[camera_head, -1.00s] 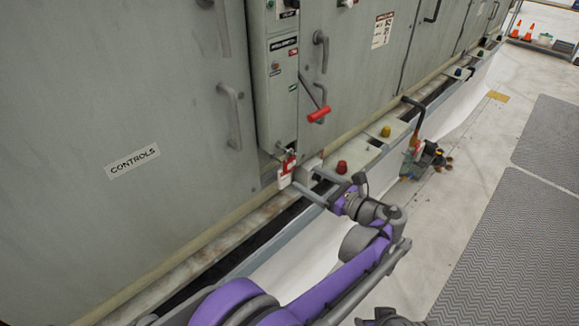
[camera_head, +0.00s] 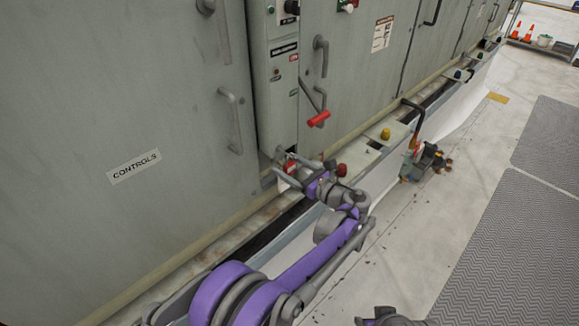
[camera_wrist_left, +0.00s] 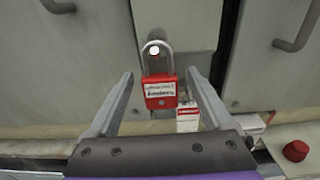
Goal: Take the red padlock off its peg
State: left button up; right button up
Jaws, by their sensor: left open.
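The red padlock (camera_wrist_left: 160,94) with a white label hangs by its silver shackle on a peg (camera_wrist_left: 155,50) on the narrow grey panel. In the left wrist view it is between the two fingers of my left gripper (camera_wrist_left: 160,88), with a gap on each side. In the head view my left gripper (camera_head: 284,164) is open at the foot of the panel and partly covers the padlock (camera_head: 290,167). A red and white tag (camera_wrist_left: 187,118) shows below and to the right of the padlock. My right gripper does not show clearly in either view.
A red lever handle (camera_head: 318,119) sticks out above and to the right of my left gripper. A red knob (camera_head: 342,170) and a yellow knob (camera_head: 385,134) stand along the ledge. Tools (camera_head: 425,160) stand beside the ledge.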

pick_arm(q)
jog(key=shift+w+a, duration=0.15)
jog(key=shift+w, duration=0.05)
jog(key=shift+s, duration=0.1)
jog(key=c, duration=0.3)
grip_shut()
jog(key=shift+s+d+r, duration=0.1)
jog(key=shift+d+r, duration=0.1)
jog(key=shift+r, duration=0.6)
jog(key=b+v, duration=0.1)
jog(key=v, duration=1.6)
jog(key=shift+s+d+r, duration=0.15)
jog(key=shift+s+d, duration=0.05)
jog(key=shift+s, duration=0.05)
